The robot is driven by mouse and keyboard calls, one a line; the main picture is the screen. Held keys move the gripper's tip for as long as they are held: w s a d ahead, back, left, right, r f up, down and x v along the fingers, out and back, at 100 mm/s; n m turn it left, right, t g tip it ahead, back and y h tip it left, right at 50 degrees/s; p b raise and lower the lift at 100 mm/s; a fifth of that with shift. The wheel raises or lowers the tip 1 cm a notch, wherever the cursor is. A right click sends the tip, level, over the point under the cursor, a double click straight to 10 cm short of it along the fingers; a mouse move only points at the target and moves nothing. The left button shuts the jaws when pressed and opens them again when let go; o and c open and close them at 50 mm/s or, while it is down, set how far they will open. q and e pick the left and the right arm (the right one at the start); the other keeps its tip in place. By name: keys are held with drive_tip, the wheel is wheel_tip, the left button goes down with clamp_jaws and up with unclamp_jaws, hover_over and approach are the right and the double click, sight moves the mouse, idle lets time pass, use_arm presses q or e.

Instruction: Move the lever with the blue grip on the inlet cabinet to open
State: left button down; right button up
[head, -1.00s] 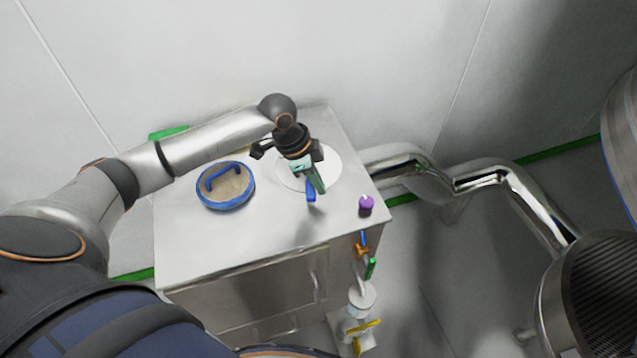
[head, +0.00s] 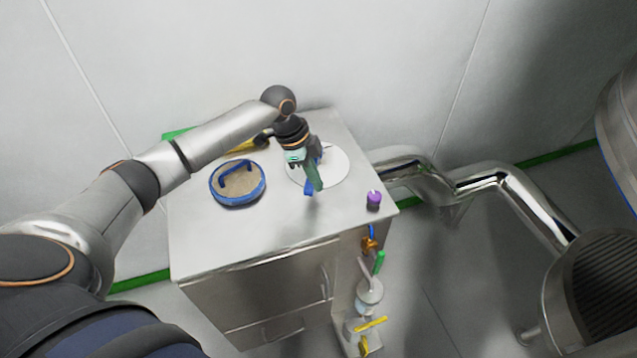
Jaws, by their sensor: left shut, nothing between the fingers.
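The inlet cabinet (head: 285,225) is a steel box in the middle of the head view. A white round dial plate (head: 333,166) lies on its top. The blue grip (head: 308,188) of the lever shows at the plate's near edge, right beside my left gripper's fingertips. My left gripper (head: 313,181) points down over the plate, shut with nothing between its fingers. It hides most of the lever, and I cannot tell whether it touches the grip. My right gripper is not in view.
A blue-rimmed round lid (head: 238,184) with a handle sits left of the plate. A purple knob (head: 374,199) stands at the right edge of the top. Small valves with orange, green and yellow parts (head: 371,320) hang at the right side. Steel pipe (head: 480,180) runs right.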

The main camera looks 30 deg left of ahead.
use_arm(q)
drive_tip(key=shift+s+a+r+m+g+p, duration=0.1)
drive_tip(key=shift+s+a+m+g+p, duration=0.1)
drive_tip(key=shift+a+m, duration=0.25)
drive_tip(key=shift+s+a+m+g+p, duration=0.1)
drive_tip(key=shift+a+m+p, duration=0.05)
drive_tip(key=shift+a+m, duration=0.3)
drive_tip(key=shift+s+a+p, duration=0.2)
drive_tip(key=shift+a+p, duration=0.15)
drive_tip(key=shift+a, duration=0.35)
drive_tip(key=d+p, duration=0.2)
drive_tip(key=d, duration=0.1)
drive_tip(key=d+p, duration=0.1)
drive_tip(key=shift+d+r, duration=0.15)
drive_tip(key=shift+r, duration=0.1)
drive_tip(key=b+v, duration=0.1)
drive_tip(key=v, duration=0.8)
drive_tip(key=shift+w+a, duration=0.25)
drive_tip(key=shift+a, duration=0.15)
drive_tip(key=shift+r, duration=0.15)
